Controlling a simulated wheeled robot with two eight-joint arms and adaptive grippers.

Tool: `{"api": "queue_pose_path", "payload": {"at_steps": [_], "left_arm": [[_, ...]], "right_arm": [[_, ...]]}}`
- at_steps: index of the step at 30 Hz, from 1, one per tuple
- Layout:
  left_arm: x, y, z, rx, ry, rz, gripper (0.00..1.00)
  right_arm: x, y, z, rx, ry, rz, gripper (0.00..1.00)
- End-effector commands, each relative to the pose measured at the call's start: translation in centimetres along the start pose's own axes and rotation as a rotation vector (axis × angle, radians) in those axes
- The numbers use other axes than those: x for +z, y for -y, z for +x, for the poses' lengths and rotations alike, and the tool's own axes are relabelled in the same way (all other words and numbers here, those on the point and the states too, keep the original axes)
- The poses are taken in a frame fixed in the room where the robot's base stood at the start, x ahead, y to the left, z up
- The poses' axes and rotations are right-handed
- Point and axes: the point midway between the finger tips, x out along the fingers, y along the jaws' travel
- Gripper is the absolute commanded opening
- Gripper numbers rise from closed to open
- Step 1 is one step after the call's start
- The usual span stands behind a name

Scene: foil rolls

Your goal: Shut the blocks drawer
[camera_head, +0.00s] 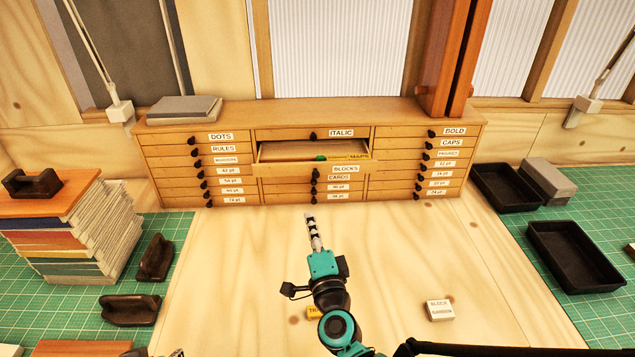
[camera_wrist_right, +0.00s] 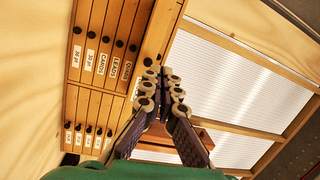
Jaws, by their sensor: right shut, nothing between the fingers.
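The blocks drawer (camera_head: 285,171) stands pulled out of the middle column of the wooden cabinet, its front labelled BLOCKS. A green item (camera_head: 321,158) and a yellow labelled item (camera_head: 352,157) show inside it. My right gripper (camera_head: 309,217) is shut and empty, pointing at the cabinet from in front of and below the open drawer in the picture, apart from it. In the right wrist view its closed fingers (camera_wrist_right: 165,80) lie before the cabinet's labelled drawer fronts (camera_wrist_right: 100,55).
The cabinet's other drawers (camera_head: 218,170) look shut. A block (camera_head: 440,310) and a partly hidden yellow piece (camera_head: 313,312) lie on the bench near my right arm. The bench before the cabinet is mostly clear.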

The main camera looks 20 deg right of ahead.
Motion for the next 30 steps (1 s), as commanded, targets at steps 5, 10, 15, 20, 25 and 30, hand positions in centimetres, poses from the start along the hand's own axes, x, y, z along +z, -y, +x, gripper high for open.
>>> {"api": "queue_pose_path", "payload": {"at_steps": [5, 10, 15, 20, 25, 30], "left_arm": [[-0.1, 0.0, -0.1, 0.000, 0.000, 0.000, 0.38], [0.1, 0.0, 0.1, 0.000, 0.000, 0.000, 0.38], [0.4, 0.0, 0.6, 0.000, 0.000, 0.000, 0.38], [0.7, 0.0, 1.0, 0.000, 0.000, 0.000, 0.38], [1.0, 0.0, 1.4, 0.000, 0.000, 0.000, 0.38], [1.2, 0.0, 1.7, 0.000, 0.000, 0.000, 0.38]], "right_arm": [[-2.4, -1.6, -0.1, 0.022, -0.116, 0.136, 0.00], [-2.8, -1.8, 1.5, 0.023, -0.125, 0.144, 0.00], [-3.2, -2.0, 5.0, 0.023, -0.126, 0.142, 0.00], [-3.6, -2.1, 8.4, 0.023, -0.124, 0.143, 0.00], [-3.9, -2.2, 11.4, 0.023, -0.123, 0.142, 0.00], [-4.1, -2.1, 13.1, 0.023, -0.121, 0.141, 0.00]]}}
